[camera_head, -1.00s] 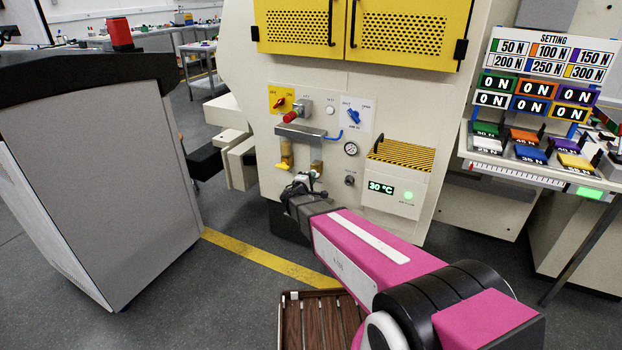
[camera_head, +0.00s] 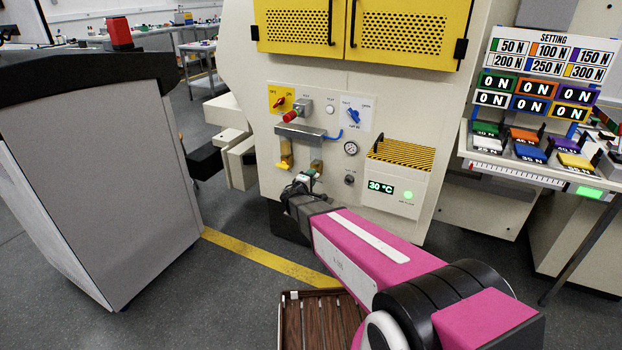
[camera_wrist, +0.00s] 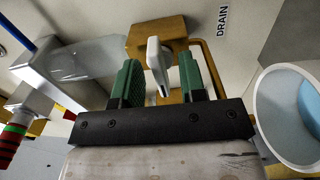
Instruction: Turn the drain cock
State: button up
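The drain cock shows in the wrist view as a brass block (camera_wrist: 172,34) with a pale metal lever (camera_wrist: 156,62). The word DRAIN (camera_wrist: 223,20) is printed on the panel beside it. My gripper (camera_wrist: 160,77) has green fingertips, one on each side of the lever. Gaps show between the lever and both fingers, so it is open and not clamped. In the head view my gripper (camera_head: 304,182) is low at the front of the cream machine (camera_head: 240,60), and it hides the cock there.
In the head view, a red knob (camera_head: 289,117), a blue valve handle (camera_head: 353,116) and a gauge (camera_head: 351,148) sit above my gripper. A grey cabinet (camera_head: 110,170) stands left.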

jog(key=v, duration=1)
jog(key=shift+s+a, duration=0.2)
jog(key=shift+s, duration=0.1)
jog(key=s+d+f+m+g, duration=0.1)
jog(key=s+d+m+g, duration=0.35)
jog(key=d, duration=0.35)
jog(key=s+d+f+m+g, duration=0.2)
jog(key=s+d+m+g, duration=0.1)
jog(key=s+d+g, duration=0.4)
jog(key=s+d+m+g+y, duration=0.2)
jog(key=s+m+g+y, duration=0.2)
jog(key=s+y, duration=0.4)
jog(key=shift+s+r+y, duration=0.3)
jog(key=shift+s+y, duration=0.1)
jog(key=shift+y, duration=0.1)
